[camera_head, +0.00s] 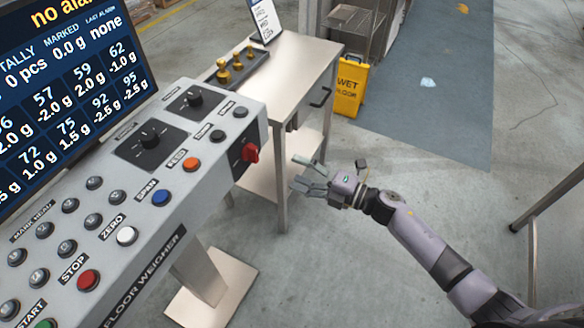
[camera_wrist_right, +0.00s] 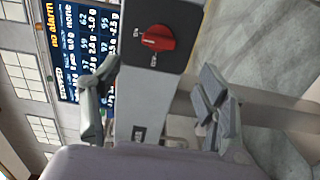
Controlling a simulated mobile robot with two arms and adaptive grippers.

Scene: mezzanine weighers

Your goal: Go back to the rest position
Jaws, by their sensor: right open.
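My right gripper (camera_head: 312,178) is open and empty in the head view, to the right of the grey weigher control panel and in front of the metal table. In the right wrist view its two fingers (camera_wrist_right: 160,110) are spread apart, with the panel's end face and red rotary switch (camera_wrist_right: 158,38) beyond them. The red switch also shows in the head view (camera_head: 250,153) at the panel's right end. Nothing is between the fingers. My left gripper is in neither view.
The control panel (camera_head: 214,203) carries buttons and knobs under a display screen (camera_head: 70,85). A metal table (camera_head: 300,60) holds brass weights (camera_head: 237,62) and a sign. Floor between is clear.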

